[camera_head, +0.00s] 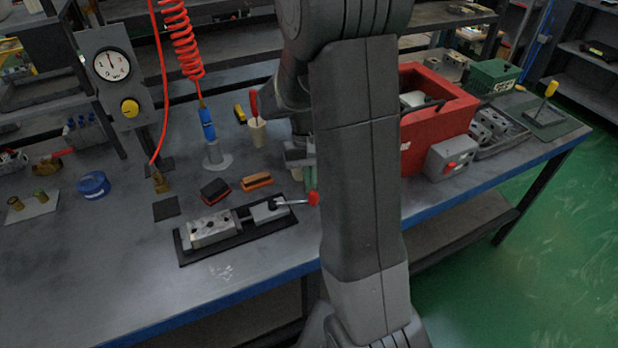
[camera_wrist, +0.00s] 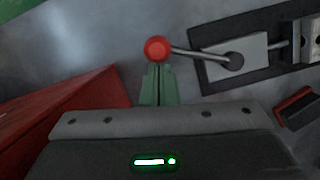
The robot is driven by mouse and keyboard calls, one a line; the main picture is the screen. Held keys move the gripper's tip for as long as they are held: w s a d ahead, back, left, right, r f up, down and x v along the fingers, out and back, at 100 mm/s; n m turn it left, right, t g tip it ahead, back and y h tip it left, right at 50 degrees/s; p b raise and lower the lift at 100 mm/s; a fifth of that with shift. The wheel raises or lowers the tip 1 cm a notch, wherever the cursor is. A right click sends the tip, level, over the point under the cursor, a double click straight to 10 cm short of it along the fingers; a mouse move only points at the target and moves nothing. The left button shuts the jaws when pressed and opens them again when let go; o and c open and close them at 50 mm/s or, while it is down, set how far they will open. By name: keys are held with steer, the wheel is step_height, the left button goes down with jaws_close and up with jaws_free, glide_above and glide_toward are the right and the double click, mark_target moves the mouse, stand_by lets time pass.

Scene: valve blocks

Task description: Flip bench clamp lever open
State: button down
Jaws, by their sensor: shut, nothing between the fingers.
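The bench clamp (camera_head: 268,211) sits on a dark base plate at the front of the bench, beside a grey valve block (camera_head: 210,229). Its lever is a thin metal rod ending in a red knob (camera_head: 313,198), pointing right in the head view. In the wrist view the clamp (camera_wrist: 237,58) is at the upper right, and the rod runs left to the red knob (camera_wrist: 157,49). My gripper (camera_wrist: 158,72) has its green fingers together, right at the knob's lower edge in the wrist view; I cannot tell whether they touch. In the head view my arm largely hides the gripper.
A red box (camera_head: 437,125) stands right of my arm; its red wall (camera_wrist: 75,115) is close at left in the wrist view. A black-and-red block (camera_head: 215,191) and an orange-and-black block (camera_head: 257,181) lie behind the clamp. The bench's front left is clear.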

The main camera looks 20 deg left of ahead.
mark_target(312, 193)
steer(key=s+m, duration=0.1)
steer(key=s+d+m, duration=0.1)
steer(key=m, duration=0.1)
steer(key=shift+s+d+r+y+p, duration=0.1)
steer(key=shift+s+d+y+p, duration=0.2)
steer(key=shift+p, duration=0.1)
steer(key=m, duration=0.1)
steer(key=s+m, duration=0.2)
steer(key=shift+s+d+g+y+p, duration=0.1)
steer(key=shift+d+g+y+p, duration=0.2)
steer(key=shift+y+p, duration=0.1)
steer(key=shift+s+m, duration=0.75)
steer(key=shift+m, duration=0.25)
steer(key=s+m, duration=0.1)
steer(key=s+m+y+p, duration=0.1)
steer(key=shift+s+a+m, duration=0.2)
steer(key=shift+m, duration=0.2)
steer(key=shift+s+a+p, duration=0.2)
steer(key=shift+s+p, duration=0.1)
steer(key=shift+s, duration=0.3)
steer(key=p+v, duration=0.1)
steer(key=v, duration=1.2)
steer(key=shift+r, duration=0.3)
steer(key=shift+f, duration=0.1)
